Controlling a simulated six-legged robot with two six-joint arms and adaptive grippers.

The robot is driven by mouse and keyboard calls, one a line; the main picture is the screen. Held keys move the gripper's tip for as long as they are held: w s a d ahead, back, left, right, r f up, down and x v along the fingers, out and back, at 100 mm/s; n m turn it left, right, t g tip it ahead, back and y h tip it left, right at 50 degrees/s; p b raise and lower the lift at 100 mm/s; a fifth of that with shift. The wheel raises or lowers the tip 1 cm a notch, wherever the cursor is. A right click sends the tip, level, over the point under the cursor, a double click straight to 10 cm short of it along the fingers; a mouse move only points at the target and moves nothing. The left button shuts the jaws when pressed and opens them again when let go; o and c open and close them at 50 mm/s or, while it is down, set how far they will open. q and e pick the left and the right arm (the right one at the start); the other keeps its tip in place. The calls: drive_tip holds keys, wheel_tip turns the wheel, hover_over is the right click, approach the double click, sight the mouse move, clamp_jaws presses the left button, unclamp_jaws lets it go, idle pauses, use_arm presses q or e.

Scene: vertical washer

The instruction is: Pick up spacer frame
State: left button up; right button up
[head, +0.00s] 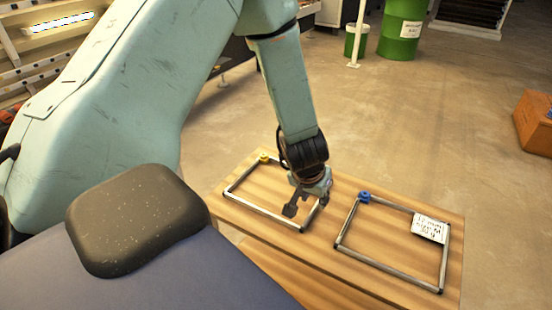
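Two thin rectangular metal spacer frames lie flat on a wooden table (236,217). The left spacer frame (262,211) has a yellow piece at its far left corner. The right spacer frame (387,268) has a blue piece (364,197) at its far left corner and a white label (430,228) with writing at its far right. My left gripper (307,206) points down over the right side of the left frame, its fingers apart. It hides part of that frame; whether it touches the rail I cannot tell. My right gripper is not in view.
A green drum (401,28) and a smaller green bin (356,41) stand at the back, near a white post. An orange box (535,122) sits on the floor at the right. Shelving stands at the upper left. The floor beyond the table is mostly clear.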

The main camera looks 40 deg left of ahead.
sight(316, 205)
use_arm(q)
drive_tip(key=x, duration=0.1)
drive_tip(key=b+x, duration=0.1)
drive_tip(key=shift+w+d+f, duration=0.1)
drive_tip(key=shift+d+f, duration=0.1)
drive_tip(key=shift+f, duration=0.15)
drive_tip(key=shift+w+a+f, duration=0.1)
drive_tip(key=shift+w+f, duration=0.2)
drive_tip(key=shift+f, duration=0.05)
drive_tip(key=shift+s+r, duration=0.15)
drive_tip(key=shift+c, duration=1.1)
drive_tip(key=c, duration=0.4)
clamp_jaws()
